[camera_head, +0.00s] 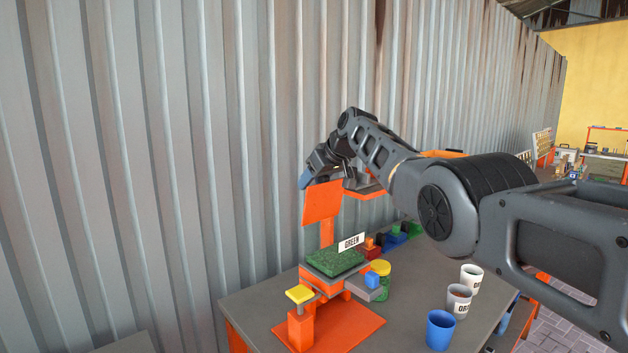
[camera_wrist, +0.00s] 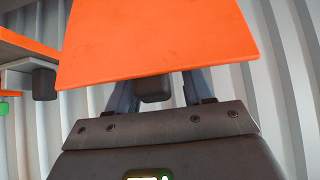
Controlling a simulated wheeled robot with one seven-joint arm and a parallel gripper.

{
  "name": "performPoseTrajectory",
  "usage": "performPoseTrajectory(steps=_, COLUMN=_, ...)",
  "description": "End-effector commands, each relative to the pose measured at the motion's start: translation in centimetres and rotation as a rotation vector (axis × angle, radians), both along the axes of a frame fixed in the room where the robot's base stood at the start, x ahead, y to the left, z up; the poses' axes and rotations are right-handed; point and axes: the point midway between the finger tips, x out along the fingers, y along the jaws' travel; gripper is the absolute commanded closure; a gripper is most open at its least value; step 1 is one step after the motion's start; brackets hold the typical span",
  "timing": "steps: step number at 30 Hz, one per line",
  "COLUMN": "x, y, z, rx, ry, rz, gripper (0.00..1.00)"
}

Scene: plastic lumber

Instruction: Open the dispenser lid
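The dispenser stands on the table, with an orange base plate (camera_head: 340,326) and an orange post (camera_head: 327,233). A flat orange panel, which looks like the lid (camera_head: 321,203), stands steeply tilted high on the dispenser; it fills the top of the wrist view (camera_wrist: 158,45). My gripper (camera_head: 312,176) is at the panel's upper edge. In the wrist view its two blue-grey fingers (camera_wrist: 155,93) are apart, on either side of a small dark block (camera_wrist: 153,89) at the panel's edge. The panel hides the fingertips, so contact is unclear.
A green-topped block (camera_head: 334,261) with a GREEN label sits low on the dispenser. A blue cup (camera_head: 440,330) and two labelled cups (camera_head: 459,299) (camera_head: 472,278) stand on the grey table (camera_head: 405,287). A corrugated metal wall (camera_head: 150,170) rises close behind.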

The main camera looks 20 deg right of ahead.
Motion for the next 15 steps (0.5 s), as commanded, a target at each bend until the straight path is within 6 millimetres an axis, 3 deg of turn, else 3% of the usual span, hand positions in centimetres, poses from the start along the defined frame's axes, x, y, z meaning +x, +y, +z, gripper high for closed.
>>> performPoseTrajectory(steps=15, x=-1.3, y=-0.6, z=1.4, rx=0.001, ry=-0.006, rz=0.0, gripper=0.49)
